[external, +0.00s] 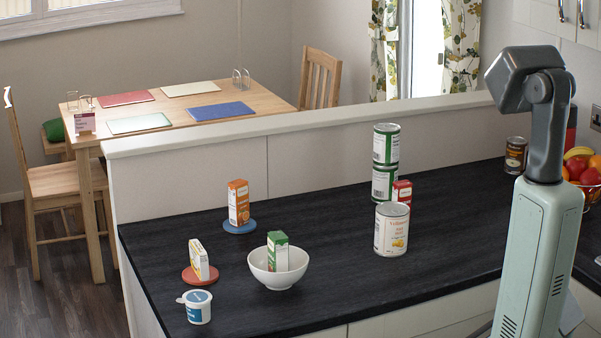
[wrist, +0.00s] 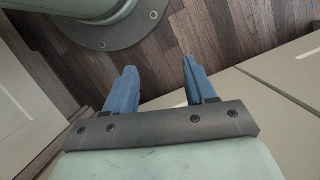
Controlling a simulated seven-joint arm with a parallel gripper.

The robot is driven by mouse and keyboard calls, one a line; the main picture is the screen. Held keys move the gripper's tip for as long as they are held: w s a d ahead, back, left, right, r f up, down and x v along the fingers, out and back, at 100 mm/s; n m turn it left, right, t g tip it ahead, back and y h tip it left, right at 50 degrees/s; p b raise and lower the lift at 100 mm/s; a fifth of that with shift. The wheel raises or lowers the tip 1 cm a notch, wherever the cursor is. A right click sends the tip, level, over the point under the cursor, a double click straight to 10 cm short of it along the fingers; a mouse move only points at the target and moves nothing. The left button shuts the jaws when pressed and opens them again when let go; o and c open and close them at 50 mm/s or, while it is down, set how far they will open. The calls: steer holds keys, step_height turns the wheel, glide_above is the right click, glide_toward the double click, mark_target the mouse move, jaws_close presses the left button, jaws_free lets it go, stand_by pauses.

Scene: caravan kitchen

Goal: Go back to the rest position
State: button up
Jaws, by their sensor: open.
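My gripper (wrist: 160,84) shows in the wrist view with its two blue fingers apart and nothing between them. It points down over the wooden floor, beside my own round base. In the external view my arm stands upright at the right, and the gripper itself cannot be made out there. The arm is clear of the items on the dark worktop (external: 340,240).
A white bowl (external: 258,270) holds a green-and-white carton (external: 278,250). Other cartons stand on a blue coaster (external: 240,228) and a red coaster (external: 190,277). A tub (external: 198,308) is at the front. Stacked cans (external: 385,162), a large can (external: 391,230) and a fruit bowl (external: 592,190) stand farther right.

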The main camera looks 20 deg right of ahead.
steer(key=s+d+r+n+g, duration=0.3)
steer(key=s+d, duration=0.2)
steer(key=d, duration=0.4)
steer(key=shift+d+h, duration=0.3)
steer(key=shift+d, duration=0.05)
